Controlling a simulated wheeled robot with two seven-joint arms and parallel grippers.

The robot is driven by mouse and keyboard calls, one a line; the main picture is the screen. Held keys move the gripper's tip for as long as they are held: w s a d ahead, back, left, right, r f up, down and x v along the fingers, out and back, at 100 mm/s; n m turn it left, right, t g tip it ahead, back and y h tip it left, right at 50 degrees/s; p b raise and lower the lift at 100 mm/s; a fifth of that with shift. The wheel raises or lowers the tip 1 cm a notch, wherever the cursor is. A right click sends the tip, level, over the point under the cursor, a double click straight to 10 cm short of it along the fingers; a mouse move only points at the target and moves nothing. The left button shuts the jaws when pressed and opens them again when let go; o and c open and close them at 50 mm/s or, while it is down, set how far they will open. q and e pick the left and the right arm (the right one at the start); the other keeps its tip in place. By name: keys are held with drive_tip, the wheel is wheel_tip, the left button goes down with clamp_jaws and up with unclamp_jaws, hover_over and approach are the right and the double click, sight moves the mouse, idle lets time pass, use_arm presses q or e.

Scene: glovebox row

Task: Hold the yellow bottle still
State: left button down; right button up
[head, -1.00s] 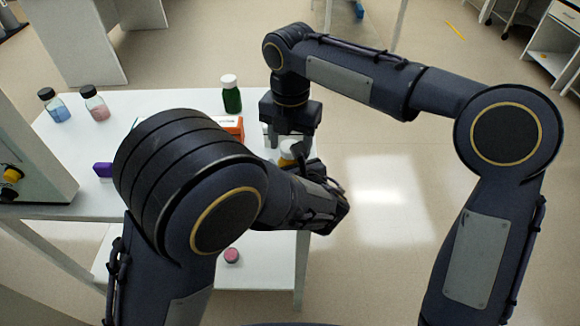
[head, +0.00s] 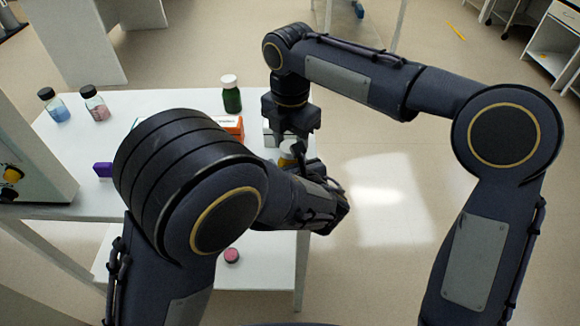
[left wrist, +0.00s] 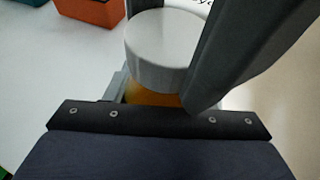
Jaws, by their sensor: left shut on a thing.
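The yellow bottle (head: 286,160) stands at the right part of the white table, mostly hidden by my arms. In the left wrist view, its white cap (left wrist: 163,48) and a strip of its yellow body (left wrist: 152,94) show between the fingers of my left gripper (left wrist: 160,85). My left gripper is shut on the bottle, and in the head view its hand comes in from the lower left. My right gripper (head: 290,138) points down from above, just over the bottle. Its fingertips are hard to make out, so I cannot tell whether it touches the cap.
A blue bottle (head: 56,108), a pink bottle (head: 95,104) and a purple object (head: 103,170) are further left. A pink cap (head: 232,256) lies on the lower shelf.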

drive_tip(key=shift+o, duration=1.3)
drive_tip(key=shift+r, duration=2.3)
drive_tip(key=shift+c, duration=0.3)
drive_tip(key=shift+a+r+n, duration=0.2)
drive_tip(key=shift+r+n, duration=0.45)
drive_tip(key=shift+n, duration=0.15)
drive_tip(key=shift+d+r+n, duration=0.2)
drive_tip(key=shift+r+n, duration=0.8)
drive_tip(key=shift+r, duration=0.05)
drive_tip(key=shift+f, duration=0.1)
drive_tip(key=shift+f, duration=3.9)
